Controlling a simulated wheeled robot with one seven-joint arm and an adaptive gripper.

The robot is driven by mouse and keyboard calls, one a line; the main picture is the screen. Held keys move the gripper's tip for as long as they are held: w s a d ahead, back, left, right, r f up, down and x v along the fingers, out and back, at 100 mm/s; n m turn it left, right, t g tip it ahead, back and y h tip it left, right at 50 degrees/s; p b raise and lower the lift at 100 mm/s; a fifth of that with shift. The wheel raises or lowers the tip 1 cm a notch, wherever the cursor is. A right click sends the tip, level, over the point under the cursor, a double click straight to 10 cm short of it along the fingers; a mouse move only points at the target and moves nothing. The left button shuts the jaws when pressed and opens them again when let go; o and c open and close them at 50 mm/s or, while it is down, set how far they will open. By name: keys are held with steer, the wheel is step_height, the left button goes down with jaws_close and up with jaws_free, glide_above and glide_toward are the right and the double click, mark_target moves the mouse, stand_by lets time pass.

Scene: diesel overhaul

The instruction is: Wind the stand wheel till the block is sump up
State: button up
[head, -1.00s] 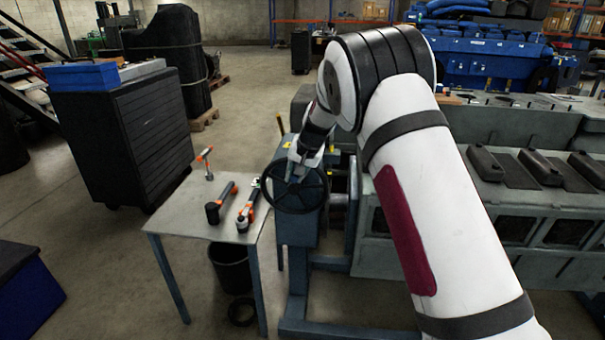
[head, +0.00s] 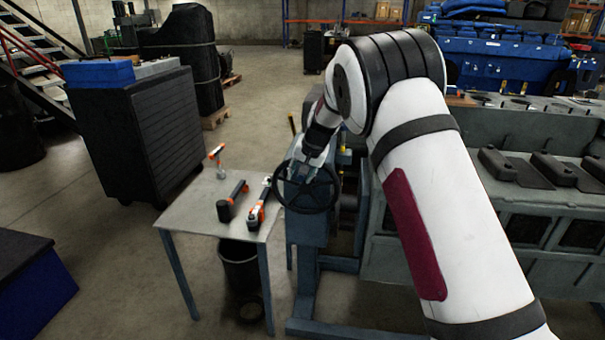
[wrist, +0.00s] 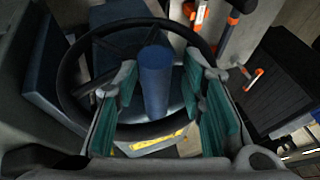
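The stand wheel (head: 335,200) is a black handwheel on a blue-grey stand (head: 306,235), left of my arm in the head view. My gripper (head: 303,173) is at the wheel's face. In the wrist view the wheel rim (wrist: 70,65) rings a blue cylinder (wrist: 155,80), which stands between my teal-padded fingers (wrist: 158,95). The fingers are apart, with gaps showing on both sides of the cylinder. Whether they touch the wheel cannot be told. A large grey engine block (head: 480,225) lies right of the stand, partly hidden by my arm.
A small metal table (head: 190,213) with orange-and-black tools (head: 232,202) stands close left of the wheel. A black bin (head: 238,270) is under it. A dark cabinet (head: 140,130) stands behind, a blue box (head: 30,285) at lower left. Floor between them is clear.

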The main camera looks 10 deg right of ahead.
steer(key=shift+d, duration=0.15)
steer(key=shift+r, duration=0.15)
steer(key=v, duration=1.1)
steer(key=shift+s+r, duration=0.25)
steer(key=shift+d, duration=0.1)
steer(key=s+d+r+n+p, duration=0.15)
steer(key=s+r, duration=0.45)
steer(key=s, duration=0.7)
steer(key=s+d+r+n+p, duration=0.1)
steer(key=s+d+r, duration=0.1)
steer(key=s+r, duration=0.8)
steer(key=s+d+f+n+h+p, duration=0.1)
steer(key=s+f, duration=0.2)
steer(key=s, duration=1)
steer(key=s+d+f+n+g+h+p, duration=0.1)
steer(key=s+f, duration=0.2)
steer(key=s, duration=1.1)
steer(key=shift+d, duration=0.4)
